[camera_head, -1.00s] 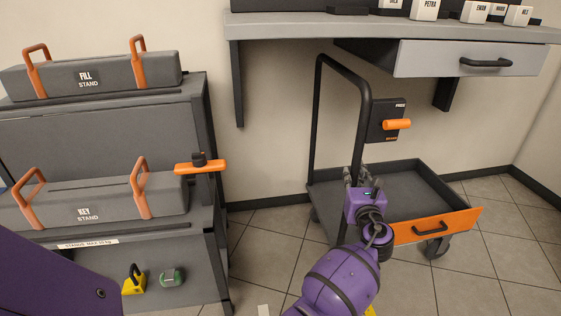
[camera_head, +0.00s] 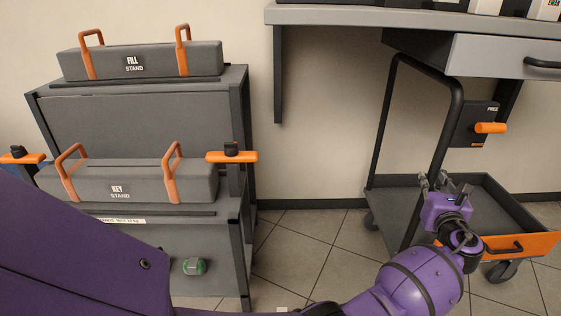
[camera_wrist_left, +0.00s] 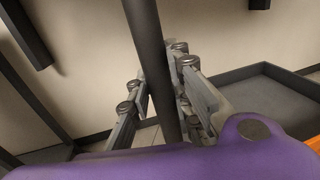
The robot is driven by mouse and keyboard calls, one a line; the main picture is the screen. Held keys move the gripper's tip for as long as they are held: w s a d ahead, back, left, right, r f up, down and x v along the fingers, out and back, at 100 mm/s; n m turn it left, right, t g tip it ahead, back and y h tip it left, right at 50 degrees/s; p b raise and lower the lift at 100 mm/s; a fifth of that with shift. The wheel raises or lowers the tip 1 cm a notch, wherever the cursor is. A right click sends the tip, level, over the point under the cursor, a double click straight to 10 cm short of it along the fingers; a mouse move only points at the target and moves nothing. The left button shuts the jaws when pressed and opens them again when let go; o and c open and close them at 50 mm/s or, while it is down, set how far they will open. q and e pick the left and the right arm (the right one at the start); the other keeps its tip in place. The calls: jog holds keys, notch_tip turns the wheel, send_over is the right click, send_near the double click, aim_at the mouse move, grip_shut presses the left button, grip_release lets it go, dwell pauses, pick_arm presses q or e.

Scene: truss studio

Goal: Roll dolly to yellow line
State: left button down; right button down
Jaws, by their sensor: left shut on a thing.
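The dolly (camera_head: 495,205) stands at the right in the head view. It has a dark tray, an orange front panel and a tall black push handle (camera_head: 452,120). My left gripper (camera_head: 432,182) is shut on one upright of that handle, low down near the tray. In the left wrist view, the fingers (camera_wrist_left: 157,78) lie on both sides of the dark upright (camera_wrist_left: 150,60), and part of the tray (camera_wrist_left: 275,90) shows at the right. My right gripper is out of view. I see no yellow line in the current views.
A grey rack (camera_head: 120,112) with two orange-handled stand cases is at the left. A workbench (camera_head: 350,15) with a drawer (camera_head: 500,58) hangs above the dolly. Bare tiled floor (camera_head: 310,245) lies between rack and dolly. A wall is behind.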

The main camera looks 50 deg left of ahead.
pick_arm(q)
jog(key=c, duration=1.6)
grip_release()
jog(key=shift+d, duration=0.1)
jog(key=shift+o, duration=0.2)
jog(key=shift+s, duration=0.1)
jog(key=v, duration=1.1)
jog(key=shift+s+d, duration=0.3)
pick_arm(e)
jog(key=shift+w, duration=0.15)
